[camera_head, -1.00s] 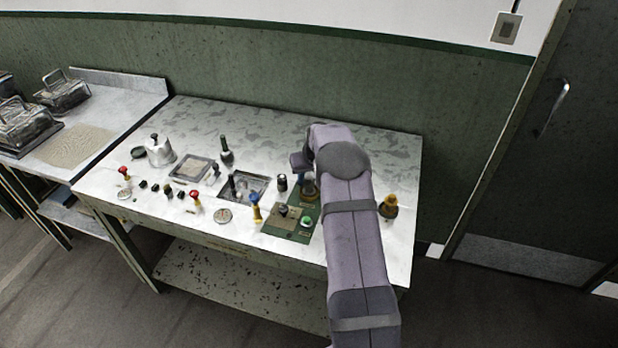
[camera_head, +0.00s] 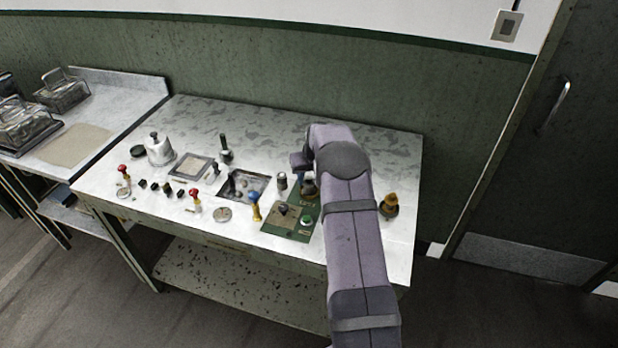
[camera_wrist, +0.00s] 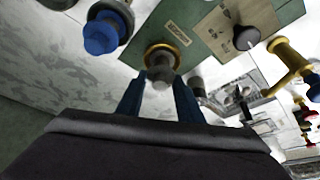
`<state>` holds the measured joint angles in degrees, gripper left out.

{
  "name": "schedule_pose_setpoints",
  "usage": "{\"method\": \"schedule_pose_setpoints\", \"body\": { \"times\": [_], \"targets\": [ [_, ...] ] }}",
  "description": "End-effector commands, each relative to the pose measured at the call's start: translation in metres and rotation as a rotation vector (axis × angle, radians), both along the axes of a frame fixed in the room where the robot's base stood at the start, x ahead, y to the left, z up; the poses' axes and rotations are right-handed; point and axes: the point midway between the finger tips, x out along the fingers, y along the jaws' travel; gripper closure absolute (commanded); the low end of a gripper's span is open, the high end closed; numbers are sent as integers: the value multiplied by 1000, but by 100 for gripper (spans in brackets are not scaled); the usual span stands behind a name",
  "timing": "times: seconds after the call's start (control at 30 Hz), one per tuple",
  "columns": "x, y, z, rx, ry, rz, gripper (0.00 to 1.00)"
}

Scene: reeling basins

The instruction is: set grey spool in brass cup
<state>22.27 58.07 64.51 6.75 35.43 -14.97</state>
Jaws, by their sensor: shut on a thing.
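My gripper (camera_wrist: 158,98) shows in the wrist view as two blue fingers closed on the grey spool (camera_wrist: 160,74). The spool's far end overlaps the brass cup (camera_wrist: 161,48), a round brass ring at the edge of the green panel. I cannot tell how deep the spool sits in the cup. In the head view my arm covers part of this spot; the brass cup (camera_head: 309,189) shows at the panel's back right, and the spool is mostly hidden by the gripper (camera_head: 303,174).
The green panel (camera_head: 268,227) carries a dark knob (camera_head: 284,209) and a green button (camera_head: 306,220). A blue-and-yellow handled tool (camera_head: 256,206) stands left of it. An amber-topped piece (camera_head: 389,204) stands right of my arm. A recessed basin (camera_head: 226,192) and small pieces lie left.

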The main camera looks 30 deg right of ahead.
Motion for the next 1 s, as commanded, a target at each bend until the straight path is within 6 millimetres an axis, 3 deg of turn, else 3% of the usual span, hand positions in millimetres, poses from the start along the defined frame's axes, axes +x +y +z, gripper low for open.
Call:
{"method": "schedule_pose_setpoints", "body": {
  "times": [0.4,0.43,0.5,0.7,0.8,1.0],
  "targets": [
    [0,0,-1,0,0,0,88],
    [0,0,-1,0,0,0,60],
    [0,0,-1,0,0,0,45],
    [0,0,-1,0,0,0,45],
    [0,0,-1,0,0,0,26],
    [0,0,-1,0,0,0,26]
  ]
}}
